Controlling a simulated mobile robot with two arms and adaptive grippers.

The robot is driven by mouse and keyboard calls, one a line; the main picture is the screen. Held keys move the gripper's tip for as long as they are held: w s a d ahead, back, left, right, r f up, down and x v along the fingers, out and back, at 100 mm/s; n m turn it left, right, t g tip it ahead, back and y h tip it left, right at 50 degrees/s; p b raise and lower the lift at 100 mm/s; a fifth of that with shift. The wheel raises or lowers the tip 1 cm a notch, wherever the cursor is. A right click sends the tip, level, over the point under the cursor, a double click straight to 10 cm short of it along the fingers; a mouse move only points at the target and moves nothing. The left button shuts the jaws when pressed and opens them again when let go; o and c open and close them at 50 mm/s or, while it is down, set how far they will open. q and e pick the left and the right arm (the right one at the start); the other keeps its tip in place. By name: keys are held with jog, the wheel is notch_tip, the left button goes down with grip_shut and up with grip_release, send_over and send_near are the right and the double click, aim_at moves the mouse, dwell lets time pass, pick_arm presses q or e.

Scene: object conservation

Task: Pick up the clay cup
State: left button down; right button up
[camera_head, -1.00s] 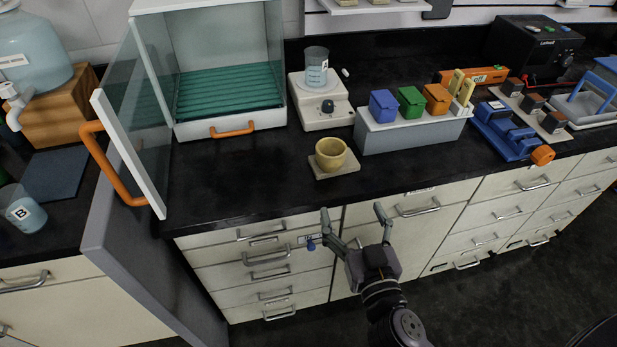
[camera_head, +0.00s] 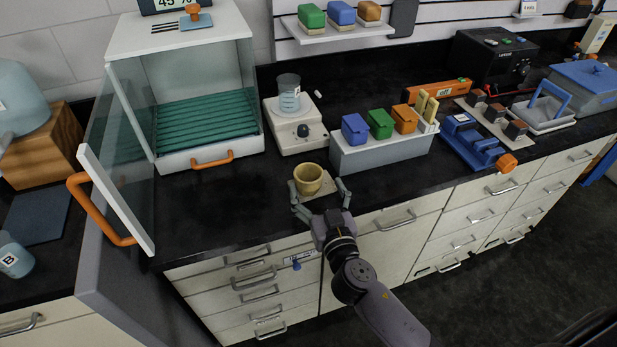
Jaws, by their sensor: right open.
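The clay cup (camera_head: 308,177) is a small tan, round cup. I cannot tell whether a finger touches the cup or the tile. My left gripper is not in view.
A glass cabinet (camera_head: 205,163) with its door (camera_head: 115,200) open stands to the left. Behind the cup is a hotplate (camera_head: 293,128) with a beaker (camera_head: 289,97). A grey rack (camera_head: 380,151) with coloured blocks stands to the right. The counter left of the cup is clear.

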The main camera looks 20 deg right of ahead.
aim_at(308, 176)
jog(key=shift+w+r, duration=0.15)
jog(key=shift+w, duration=0.2)
jog(key=w, duration=0.1)
jog(key=w+p, duration=0.2)
jog(key=w, duration=0.1)
jog(key=shift+a, duration=0.25)
jog(key=shift+w, duration=0.25)
jog(key=shift+c, duration=0.2)
jog(key=c, duration=1.3)
jog(key=shift+r, duration=0.1)
